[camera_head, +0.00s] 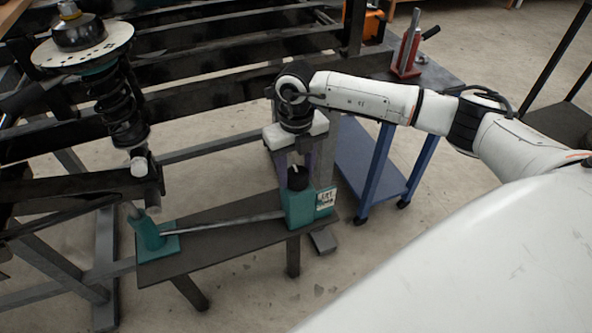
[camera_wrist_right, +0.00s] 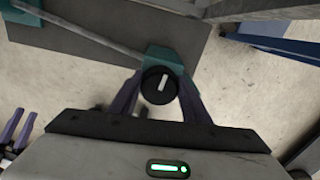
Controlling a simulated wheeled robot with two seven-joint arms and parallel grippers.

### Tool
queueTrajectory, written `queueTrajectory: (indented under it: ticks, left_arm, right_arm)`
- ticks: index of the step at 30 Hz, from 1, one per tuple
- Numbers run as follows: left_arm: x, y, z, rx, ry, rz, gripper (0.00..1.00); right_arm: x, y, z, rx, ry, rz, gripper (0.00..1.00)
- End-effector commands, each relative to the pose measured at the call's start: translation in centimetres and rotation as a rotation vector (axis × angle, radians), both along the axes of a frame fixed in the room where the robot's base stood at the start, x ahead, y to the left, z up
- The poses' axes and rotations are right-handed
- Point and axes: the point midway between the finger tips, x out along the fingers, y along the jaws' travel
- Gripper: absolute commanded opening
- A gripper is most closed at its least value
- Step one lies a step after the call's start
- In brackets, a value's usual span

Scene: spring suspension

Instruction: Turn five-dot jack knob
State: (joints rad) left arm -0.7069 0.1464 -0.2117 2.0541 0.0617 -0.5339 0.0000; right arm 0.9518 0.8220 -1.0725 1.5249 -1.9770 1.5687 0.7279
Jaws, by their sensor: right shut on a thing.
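A teal jack box (camera_head: 309,208) with a white label stands at the right end of a dark bench. A round black knob (camera_head: 297,178) with a white pointer mark sits on its top. The knob shows clearly in the right wrist view (camera_wrist_right: 160,86), its mark nearly upright in the picture. My right gripper (camera_head: 297,170) points down from above, its purple fingers shut on the knob from both sides. I cannot make out any dots. In the right wrist view, two purple fingers of my left gripper (camera_wrist_right: 18,130) show at the lower left edge, apart and empty.
A grey rod (camera_head: 228,221) runs from the box to a teal foot (camera_head: 158,240) on the dark bench (camera_head: 215,245). A black coil spring strut (camera_head: 118,100) stands at the left. A blue cart (camera_head: 365,165) stands behind my right arm, with a red tool (camera_head: 407,52) above.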

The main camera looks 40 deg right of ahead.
Motion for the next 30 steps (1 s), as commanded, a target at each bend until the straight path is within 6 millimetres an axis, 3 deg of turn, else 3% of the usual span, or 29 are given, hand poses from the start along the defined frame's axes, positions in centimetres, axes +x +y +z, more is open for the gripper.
queueTrajectory:
  ticks: [6,7,10,20,23,30]
  left_arm:
    - [0.0,0.0,0.1,0.000,-0.001,0.000,0.31]
    - [0.1,0.0,0.1,0.000,-0.002,0.000,0.31]
    - [0.1,0.0,0.2,-0.001,-0.004,0.000,0.31]
    - [0.3,0.0,0.6,-0.003,-0.012,0.001,0.31]
    - [0.3,0.0,0.8,-0.003,-0.012,0.001,0.31]
    - [0.2,0.0,1.1,0.000,-0.007,0.000,0.31]
  right_arm:
    - [0.1,-0.1,0.1,-0.001,-0.002,-0.001,0.20]
    - [0.1,-0.1,0.1,-0.001,-0.002,-0.001,0.46]
    - [0.1,-0.1,0.1,-0.001,-0.002,0.000,0.62]
    - [0.0,0.0,0.3,0.000,-0.001,0.002,0.62]
    - [0.1,0.0,1.4,0.000,-0.002,0.002,0.62]
    - [0.1,-0.1,6.1,0.000,-0.005,0.001,0.62]
